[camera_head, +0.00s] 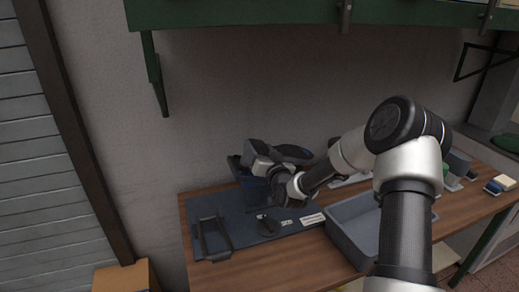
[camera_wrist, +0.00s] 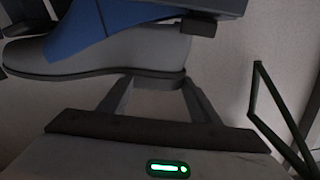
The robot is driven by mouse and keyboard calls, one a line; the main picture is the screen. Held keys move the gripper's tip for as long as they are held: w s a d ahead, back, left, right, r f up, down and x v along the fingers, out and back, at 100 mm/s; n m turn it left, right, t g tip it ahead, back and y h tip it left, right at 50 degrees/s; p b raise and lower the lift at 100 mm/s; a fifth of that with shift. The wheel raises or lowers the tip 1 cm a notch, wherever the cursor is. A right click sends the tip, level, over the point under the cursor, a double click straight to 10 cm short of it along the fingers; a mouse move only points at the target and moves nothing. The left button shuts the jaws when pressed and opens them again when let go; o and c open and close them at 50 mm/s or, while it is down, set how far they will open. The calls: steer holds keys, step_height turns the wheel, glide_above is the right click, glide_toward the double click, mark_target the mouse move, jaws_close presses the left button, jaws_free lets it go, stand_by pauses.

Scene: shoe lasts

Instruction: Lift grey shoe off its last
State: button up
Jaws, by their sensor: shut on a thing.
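The grey shoe (camera_wrist: 120,50), with a dark sole, spans the upper left of the wrist view, its toe to the left. A blue part (camera_wrist: 85,30), which looks like the last, shows at the shoe's upper side. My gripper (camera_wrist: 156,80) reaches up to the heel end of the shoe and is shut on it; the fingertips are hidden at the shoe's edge. In the head view my gripper (camera_head: 262,166) is above the left part of the bench, beside a dark, shoe-like shape (camera_head: 291,153). How far the shoe sits on the last cannot be told.
A blue-grey mat (camera_head: 235,240) with a dark frame (camera_head: 211,238) lies at the bench's left. A grey open bin (camera_head: 350,246) stands right of it. A green shelf (camera_head: 250,15) hangs above. Small blocks (camera_head: 497,185) lie at the far right of the wooden bench (camera_head: 455,215).

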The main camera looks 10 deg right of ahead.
stand_by(0.4)
step_height(320, 180, up, 15)
steer(key=p, duration=0.5)
steer(key=shift+p, duration=0.3)
stand_by(0.9)
steer(key=shift+r, duration=0.15)
